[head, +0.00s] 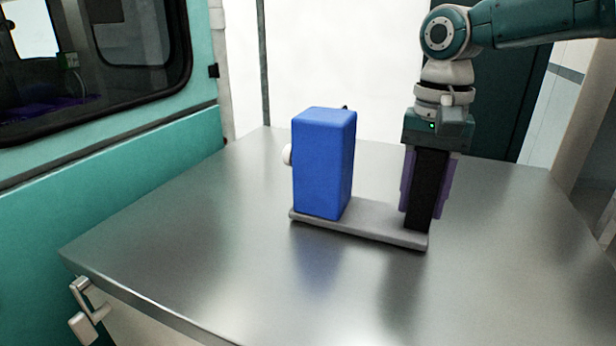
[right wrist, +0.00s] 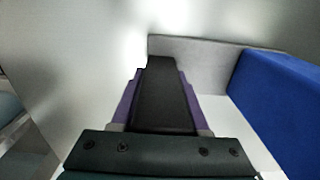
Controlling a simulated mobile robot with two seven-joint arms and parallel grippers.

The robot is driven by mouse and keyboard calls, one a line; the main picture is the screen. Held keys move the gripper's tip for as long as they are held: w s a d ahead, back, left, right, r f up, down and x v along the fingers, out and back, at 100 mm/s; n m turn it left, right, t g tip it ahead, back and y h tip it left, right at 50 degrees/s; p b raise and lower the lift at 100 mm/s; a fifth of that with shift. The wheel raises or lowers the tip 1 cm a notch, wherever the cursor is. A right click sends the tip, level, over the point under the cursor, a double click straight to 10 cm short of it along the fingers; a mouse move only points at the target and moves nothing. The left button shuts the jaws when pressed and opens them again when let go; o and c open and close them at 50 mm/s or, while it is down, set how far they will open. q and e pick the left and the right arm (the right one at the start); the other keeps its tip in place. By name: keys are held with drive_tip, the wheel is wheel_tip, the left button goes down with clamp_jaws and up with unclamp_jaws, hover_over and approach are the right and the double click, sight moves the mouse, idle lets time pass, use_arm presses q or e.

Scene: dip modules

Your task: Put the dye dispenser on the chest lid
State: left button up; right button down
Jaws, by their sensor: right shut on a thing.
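The dye dispenser (head: 324,165) is a blue upright block with a white knob on its left side, on a long grey base. It is upright over the steel chest lid (head: 200,240), close to or touching it; I cannot tell which. My right gripper (head: 420,222) points down at the right end of the base and is shut on the dispenser there. The exact contact is hidden behind the dark finger. In the right wrist view, the dispenser's blue side (right wrist: 280,105) is to the right of the fingers. My left gripper is not in view.
A teal wall with a dark window (head: 90,60) rises on the left. A metal latch (head: 88,312) hangs at the lid's front left edge. The lid is otherwise bare, with free room around the dispenser.

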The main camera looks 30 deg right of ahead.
drive_tip(key=shift+f, duration=0.2)
drive_tip(key=c, duration=0.9)
unclamp_jaws()
drive_tip(key=shift+f, duration=0.15)
drive_tip(key=o, duration=0.5)
wheel_tip(320, 180, up, 12)
drive_tip(key=shift+r+p, duration=0.2)
drive_tip(key=shift+p, duration=0.1)
